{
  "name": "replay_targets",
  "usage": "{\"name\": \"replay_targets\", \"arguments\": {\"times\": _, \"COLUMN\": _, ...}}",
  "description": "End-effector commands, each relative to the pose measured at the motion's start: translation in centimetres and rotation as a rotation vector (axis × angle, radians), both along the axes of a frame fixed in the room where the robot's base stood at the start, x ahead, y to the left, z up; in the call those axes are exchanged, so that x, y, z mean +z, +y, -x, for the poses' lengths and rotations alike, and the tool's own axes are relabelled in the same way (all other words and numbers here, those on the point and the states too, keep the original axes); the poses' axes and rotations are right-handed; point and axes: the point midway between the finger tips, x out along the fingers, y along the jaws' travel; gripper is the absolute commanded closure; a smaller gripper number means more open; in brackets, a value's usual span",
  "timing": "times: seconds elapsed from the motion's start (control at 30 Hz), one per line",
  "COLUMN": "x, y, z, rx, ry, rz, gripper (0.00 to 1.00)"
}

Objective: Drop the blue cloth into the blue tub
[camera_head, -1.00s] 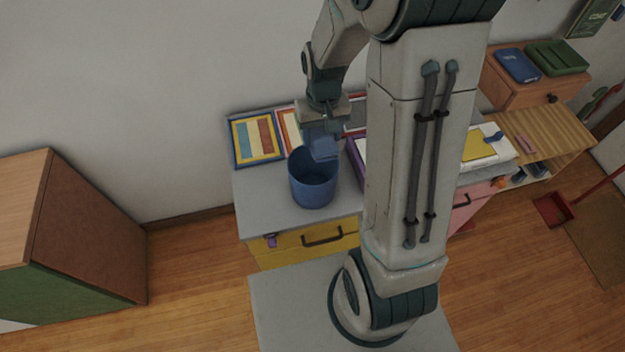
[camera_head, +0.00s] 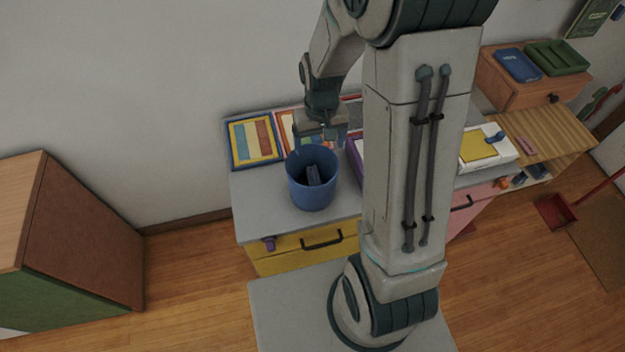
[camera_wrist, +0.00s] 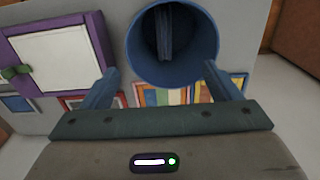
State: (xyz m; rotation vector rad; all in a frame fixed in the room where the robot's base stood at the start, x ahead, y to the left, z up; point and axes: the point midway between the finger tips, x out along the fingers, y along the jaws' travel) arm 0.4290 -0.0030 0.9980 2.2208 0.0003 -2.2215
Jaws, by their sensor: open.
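The blue tub (camera_head: 312,194) stands upright on the grey top of the drawer unit. The blue cloth (camera_head: 313,175) is inside the tub, below its rim, and looks like a narrow folded strip. In the wrist view the cloth (camera_wrist: 164,32) lies within the tub (camera_wrist: 190,72). My gripper (camera_head: 321,140) is open and empty, just above the back of the tub's rim. In the wrist view its two fingers (camera_wrist: 165,88) are spread wide, with the tub's mouth beyond them and nothing between them. Part of the gripper's surroundings is hidden by my arm in the head view.
Framed coloured pictures (camera_head: 254,142) lie along the back of the grey top (camera_head: 262,200). A purple-framed box (camera_wrist: 58,55) is beside the tub. A wooden cabinet (camera_head: 85,235) stands at left. The wooden floor between them is clear.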

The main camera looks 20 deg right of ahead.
Motion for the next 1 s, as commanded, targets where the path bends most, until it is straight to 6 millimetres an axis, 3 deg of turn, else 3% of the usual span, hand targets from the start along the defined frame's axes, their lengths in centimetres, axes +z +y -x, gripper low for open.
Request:
{"name": "replay_targets", "arguments": {"times": 0.23, "x": 2.9, "y": 0.0, "z": -0.1, "rx": 0.0, "ry": -0.008, "rz": 0.0, "gripper": 0.16}}
{"name": "replay_targets", "arguments": {"times": 0.63, "x": 11.4, "y": 0.0, "z": -0.1, "rx": 0.0, "ry": -0.006, "rz": 0.0, "gripper": 0.16}}
{"name": "replay_targets", "arguments": {"times": 0.8, "x": 13.2, "y": 0.0, "z": 0.0, "rx": 0.0, "ry": -0.002, "rz": 0.0, "gripper": 0.16}}
{"name": "replay_targets", "arguments": {"times": 1.0, "x": 13.7, "y": 0.0, "z": 0.0, "rx": 0.0, "ry": -0.001, "rz": 0.0, "gripper": 0.16}}
